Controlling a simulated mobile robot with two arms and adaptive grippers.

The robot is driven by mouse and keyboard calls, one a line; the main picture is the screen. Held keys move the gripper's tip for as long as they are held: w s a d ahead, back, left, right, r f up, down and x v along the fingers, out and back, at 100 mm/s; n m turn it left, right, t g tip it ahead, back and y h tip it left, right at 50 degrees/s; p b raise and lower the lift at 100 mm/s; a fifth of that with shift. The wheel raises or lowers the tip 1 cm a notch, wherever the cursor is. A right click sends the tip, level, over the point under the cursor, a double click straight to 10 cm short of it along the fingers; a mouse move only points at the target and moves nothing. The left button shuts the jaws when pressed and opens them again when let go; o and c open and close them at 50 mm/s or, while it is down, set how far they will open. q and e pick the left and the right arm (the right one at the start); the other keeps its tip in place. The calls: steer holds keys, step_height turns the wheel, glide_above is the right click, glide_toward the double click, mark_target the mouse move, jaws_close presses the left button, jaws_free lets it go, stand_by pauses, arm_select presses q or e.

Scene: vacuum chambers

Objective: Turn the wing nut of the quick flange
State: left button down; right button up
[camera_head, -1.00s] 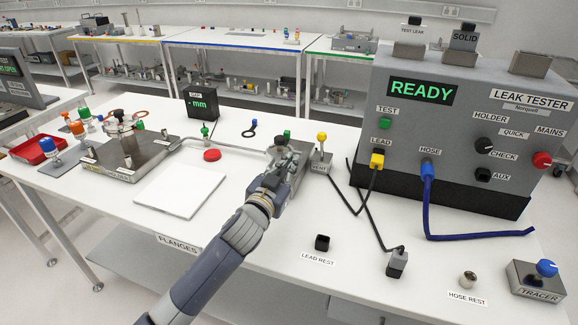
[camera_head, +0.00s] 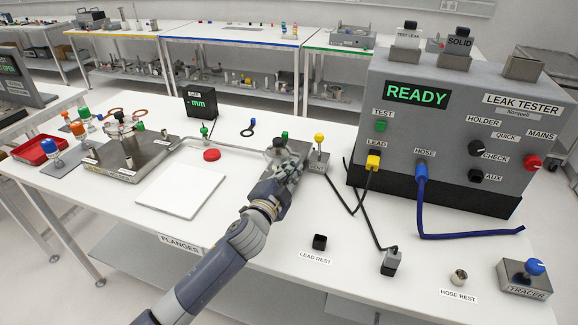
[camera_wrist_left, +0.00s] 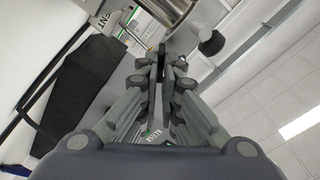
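My left gripper (camera_head: 287,164) reaches over the grey fixture of the quick flange, between the white plate and the leak tester. In the left wrist view, its fingers (camera_wrist_left: 162,66) are drawn close together on a thin dark upright piece (camera_wrist_left: 162,52), which looks like the wing nut. A shiny metal cylinder (camera_wrist_left: 165,12) stands just beyond the fingertips, with a black knob (camera_wrist_left: 211,42) to its right. In the head view, the gripper and wrist hide the wing nut and most of the clamp. My right gripper is in neither view.
The leak tester (camera_head: 440,130) stands to the right, its screen reading READY. A yellow-knobbed valve (camera_head: 319,150) stands close beside the gripper. A black lead and a blue hose (camera_head: 455,236) cross the right side. The white plate (camera_head: 180,193) lies to the left.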

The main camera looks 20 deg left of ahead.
arm_select(q)
steer(key=shift+d+f+m+p, duration=0.1)
steer(key=shift+m+p, duration=0.15)
steer(key=shift+m, duration=0.9)
steer(key=shift+a+f+m+p, duration=0.15)
steer(key=shift+m+p, duration=0.1)
steer(key=shift+m, duration=0.95)
steer(key=shift+d+f+m+p, duration=0.15)
steer(key=shift+m+p, duration=0.1)
steer(key=shift+m, duration=0.9)
steer(key=c, duration=2.1)
jaws_free()
steer(key=s, duration=0.8)
steer(key=s+a, duration=0.1)
steer(key=s, duration=0.3)
